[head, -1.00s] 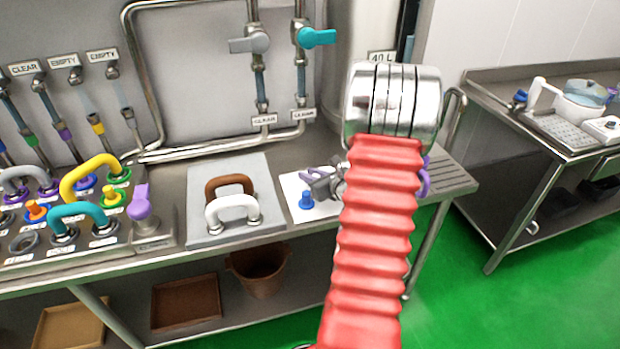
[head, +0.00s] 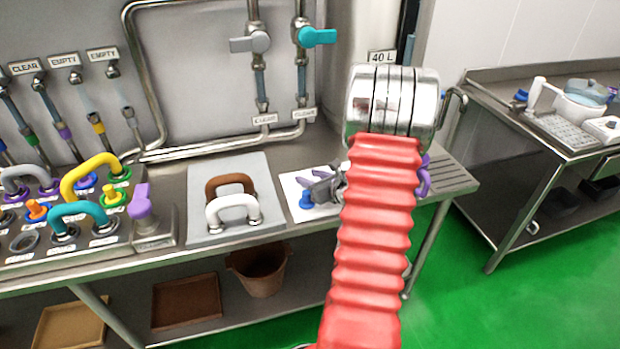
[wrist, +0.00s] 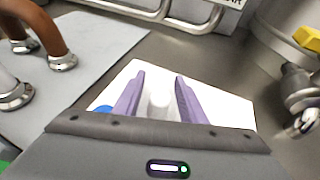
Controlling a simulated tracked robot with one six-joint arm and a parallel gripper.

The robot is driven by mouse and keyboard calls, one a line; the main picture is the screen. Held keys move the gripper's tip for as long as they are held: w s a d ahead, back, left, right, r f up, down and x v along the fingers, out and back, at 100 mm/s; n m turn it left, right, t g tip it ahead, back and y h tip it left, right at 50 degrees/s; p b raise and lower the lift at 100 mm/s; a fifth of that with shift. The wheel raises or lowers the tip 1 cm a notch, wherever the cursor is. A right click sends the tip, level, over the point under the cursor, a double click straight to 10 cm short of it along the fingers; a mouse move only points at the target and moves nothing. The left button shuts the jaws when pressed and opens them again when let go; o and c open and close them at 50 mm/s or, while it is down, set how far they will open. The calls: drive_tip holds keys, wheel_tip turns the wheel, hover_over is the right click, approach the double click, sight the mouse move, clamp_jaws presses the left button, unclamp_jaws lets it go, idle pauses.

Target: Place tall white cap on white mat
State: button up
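The white mat (head: 296,182) lies on the steel counter right of the grey mat, partly hidden by my arm; it also shows in the wrist view (wrist: 225,105). The tall white cap (wrist: 160,106) appears upright between my purple fingertips in the wrist view, against the white mat. A gap shows on both sides of it, so my gripper (wrist: 160,88) looks open around it. Whether its base touches the mat cannot be told. In the head view my gripper (head: 322,173) is low over the mat, and the white cap is hidden there.
A blue cap (head: 306,200) stands on the mat close left of my gripper. The grey mat (head: 200,178) holds a brown handle (head: 230,182) and a white handle (head: 233,204). A purple lever (head: 141,200) and several coloured handles stand further left. Pipes run behind.

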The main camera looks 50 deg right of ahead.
drive_tip(key=v, duration=1.2)
drive_tip(key=shift+r, duration=0.1)
idle(0.5)
